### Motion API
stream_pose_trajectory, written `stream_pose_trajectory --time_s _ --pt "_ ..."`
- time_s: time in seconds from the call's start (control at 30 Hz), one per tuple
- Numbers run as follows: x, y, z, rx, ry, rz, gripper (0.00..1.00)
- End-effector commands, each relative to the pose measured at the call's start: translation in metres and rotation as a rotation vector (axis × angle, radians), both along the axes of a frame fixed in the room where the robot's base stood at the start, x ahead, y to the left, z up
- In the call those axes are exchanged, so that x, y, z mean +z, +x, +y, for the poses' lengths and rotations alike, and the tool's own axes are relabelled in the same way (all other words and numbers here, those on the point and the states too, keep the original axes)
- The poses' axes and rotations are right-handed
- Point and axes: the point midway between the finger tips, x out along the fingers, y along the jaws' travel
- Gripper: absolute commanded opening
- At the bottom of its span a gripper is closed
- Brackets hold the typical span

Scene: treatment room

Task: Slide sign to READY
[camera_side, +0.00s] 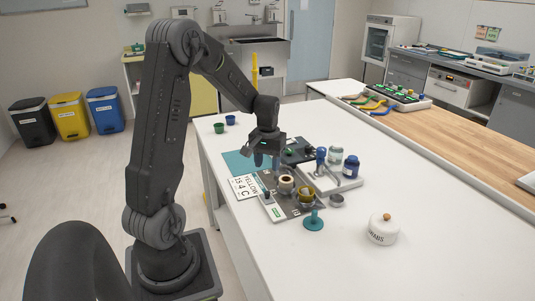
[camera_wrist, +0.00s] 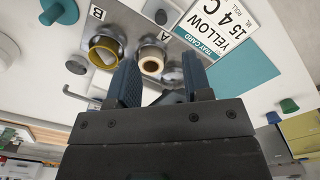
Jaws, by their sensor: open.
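A grey board (camera_side: 290,208) lies on the white table, with a small green-and-white label (camera_side: 277,212) at its near left end. A dark knob (camera_side: 266,195) stands close to that label; it also shows near the top edge in the wrist view (camera_wrist: 161,17). I cannot read the word READY or tell the slide's position. My gripper (camera_side: 267,161) is open, pointing down above the far left part of the board. In the wrist view its two blue fingers (camera_wrist: 160,62) are apart with nothing gripped; a white tape roll (camera_wrist: 151,61) shows beyond the gap.
A yellow roll (camera_side: 306,194) sits beside the tape roll on the board. A teal stand (camera_side: 314,220) is at the near edge. A tray card (camera_side: 244,187) lies left, a bottle tray (camera_side: 345,181) right. A white jar (camera_side: 382,229) stands apart; the table's right front is clear.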

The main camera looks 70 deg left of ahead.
Motion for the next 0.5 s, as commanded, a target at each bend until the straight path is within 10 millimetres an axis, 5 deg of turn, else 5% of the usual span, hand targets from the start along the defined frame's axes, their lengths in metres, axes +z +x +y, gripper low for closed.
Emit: stream_pose_trajectory --time_s 0.2,0.5 --pt "0.027 0.000 0.000 0.000 0.001 -0.001 0.45" --pt "0.032 0.000 0.000 0.000 -0.001 0.001 0.45"
